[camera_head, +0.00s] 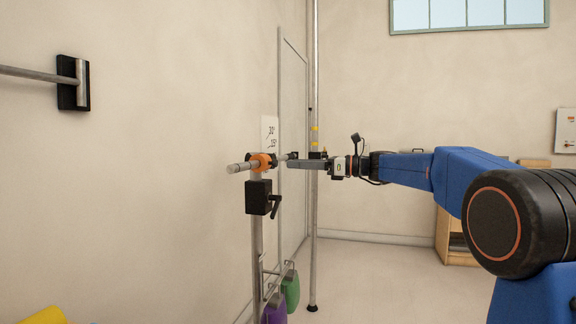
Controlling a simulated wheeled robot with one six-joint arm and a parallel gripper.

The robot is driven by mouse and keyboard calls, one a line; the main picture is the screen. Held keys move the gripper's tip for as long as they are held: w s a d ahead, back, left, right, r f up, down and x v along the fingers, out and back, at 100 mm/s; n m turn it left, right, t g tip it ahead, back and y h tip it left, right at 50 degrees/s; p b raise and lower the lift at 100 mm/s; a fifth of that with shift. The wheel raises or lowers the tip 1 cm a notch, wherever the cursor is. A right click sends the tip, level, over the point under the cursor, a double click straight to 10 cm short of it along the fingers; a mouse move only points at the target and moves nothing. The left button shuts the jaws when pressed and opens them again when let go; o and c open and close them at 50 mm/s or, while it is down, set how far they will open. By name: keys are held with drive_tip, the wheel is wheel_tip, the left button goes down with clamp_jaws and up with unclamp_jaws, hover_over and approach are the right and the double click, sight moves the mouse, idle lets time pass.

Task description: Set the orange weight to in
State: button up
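The orange weight (262,162) is a small orange collar around a grey horizontal rod (238,168) on top of an upright metal post. A black clamp with a lever (263,198) is on the post just below it. My gripper (292,161) reaches in from the right at about the rod's height, its grey fingers pointing left toward the weight. The fingertips appear just right of the orange collar. They are seen side-on, so I cannot tell the gap between them or whether they touch anything.
A small white sign with dark marks (269,133) is behind the weight. A thin vertical pole (315,225) stands right of the post. Purple (275,313) and green (291,291) items hang low. A wall-mounted bar (35,74) juts in at left. Floor to the right is open.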

drive_tip(key=v, duration=1.2)
drive_tip(key=shift+d, duration=0.1)
drive_tip(key=s+a+f+n+g+h, duration=0.1)
drive_tip(key=s+f+n+h, duration=0.3)
drive_tip(key=s+f, duration=0.65)
drive_tip(key=s+a+f+n+g+h, duration=0.15)
drive_tip(key=s+f+n+h, duration=0.3)
drive_tip(key=s+f, duration=0.6)
drive_tip(key=s+d+f+n+h, duration=0.4)
drive_tip(key=s+d+f+n, duration=0.2)
drive_tip(key=s+f, duration=0.3)
drive_tip(key=s+d+f+n+t+h, duration=0.1)
drive_tip(key=s+d+f+n+h, duration=0.3)
drive_tip(key=s+f, duration=0.6)
drive_tip(key=s+d+n, duration=0.2)
drive_tip(key=s+n, duration=0.1)
drive_tip(key=s, duration=0.3)
drive_tip(key=shift+s, duration=0.4)
